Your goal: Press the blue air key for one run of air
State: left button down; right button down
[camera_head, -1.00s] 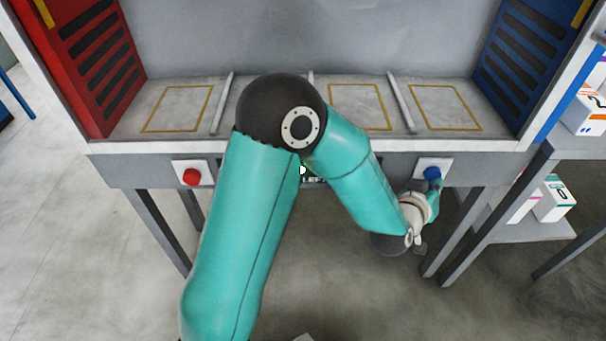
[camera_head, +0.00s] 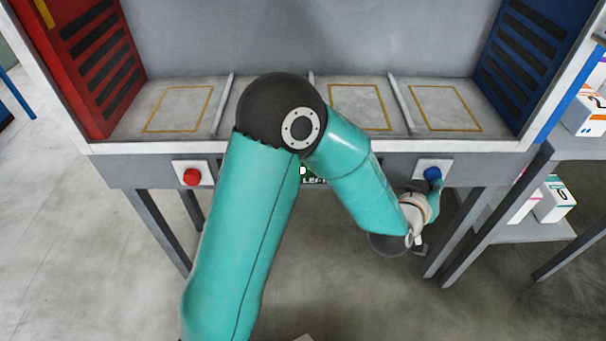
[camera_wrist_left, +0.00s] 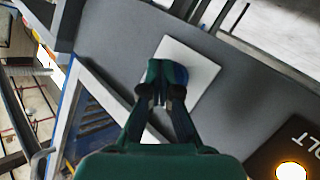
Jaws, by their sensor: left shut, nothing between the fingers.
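The blue air key (camera_head: 432,173) is a round button on a white plate (camera_head: 447,165) on the right of the booth's front rail. In the left wrist view the blue key (camera_wrist_left: 181,74) is partly hidden behind my fingertips, on its tilted white plate (camera_wrist_left: 203,70). My left gripper (camera_head: 437,186) is shut and empty, just below and right of the key in the head view. Its fingertips (camera_wrist_left: 161,92) also show in the left wrist view, in front of the plate. I cannot tell whether they touch the key. My right gripper is not in view.
A red button (camera_head: 191,177) sits on the rail's left. Dividers split the booth floor into bays with yellow outlines (camera_head: 360,107). A shelf with boxes (camera_head: 553,200) stands at the right. A lit yellow lamp (camera_wrist_left: 291,171) shows on a dark sign in the wrist view.

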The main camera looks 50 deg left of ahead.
pick_arm(q)
jog(key=shift+w+a, duration=0.15)
jog(key=shift+a, duration=0.05)
jog(key=shift+w+a+r, duration=0.15)
jog(key=shift+w+a, duration=0.05)
jog(key=shift+r, duration=0.1)
dwell(0.4)
jog(key=shift+s+d+b, duration=0.15)
jog(key=shift+b, duration=0.15)
jog(key=s+d, duration=0.3)
jog(key=d, duration=0.2)
jog(key=shift+s+b, duration=0.4)
dwell(0.4)
